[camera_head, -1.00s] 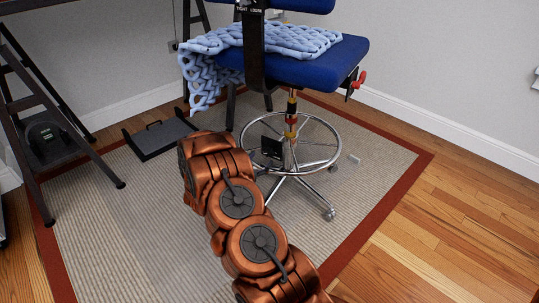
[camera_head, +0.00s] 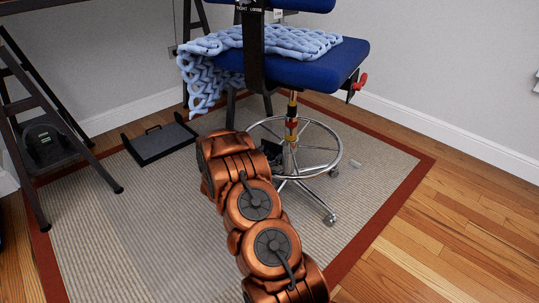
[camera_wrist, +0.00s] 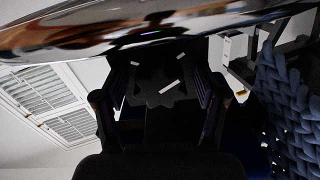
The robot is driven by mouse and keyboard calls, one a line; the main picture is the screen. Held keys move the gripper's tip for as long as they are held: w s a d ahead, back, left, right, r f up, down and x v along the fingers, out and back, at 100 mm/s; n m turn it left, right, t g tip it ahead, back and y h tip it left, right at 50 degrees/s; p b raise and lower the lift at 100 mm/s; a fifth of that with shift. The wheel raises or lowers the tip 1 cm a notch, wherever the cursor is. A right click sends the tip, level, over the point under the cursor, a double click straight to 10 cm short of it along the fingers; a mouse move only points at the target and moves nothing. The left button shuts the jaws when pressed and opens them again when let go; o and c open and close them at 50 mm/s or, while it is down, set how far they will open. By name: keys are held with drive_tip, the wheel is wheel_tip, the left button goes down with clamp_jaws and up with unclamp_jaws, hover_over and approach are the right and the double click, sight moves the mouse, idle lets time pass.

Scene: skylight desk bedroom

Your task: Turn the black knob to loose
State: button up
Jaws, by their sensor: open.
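The blue office chair (camera_head: 310,62) stands on the rug. Its dark back bar (camera_head: 253,50) carries a small label reading TIGHT LOOSE at the top edge of the head view. I cannot clearly pick out the black knob in the head view. My gripper (camera_head: 272,152) is low by the chair's chrome foot ring (camera_head: 334,150), partly hidden by my copper arm. In the wrist view my open gripper (camera_wrist: 160,98) has a finger on each side. A dark shape with a scalloped edge and white marks shows between them; I cannot tell whether it is the knob.
A light-blue knitted blanket (camera_head: 205,75) hangs over the seat's left side and also shows in the wrist view (camera_wrist: 285,110). A red lever (camera_head: 359,82) sticks out at the seat's right. A black tray (camera_head: 158,140) lies on the rug (camera_head: 120,220). Wooden floor at right is clear.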

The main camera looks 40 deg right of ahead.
drive_tip(key=shift+c, duration=0.3)
drive_tip(key=c, duration=1.1)
drive_tip(key=shift+r+p, duration=0.1)
drive_tip(key=shift+p, duration=0.3)
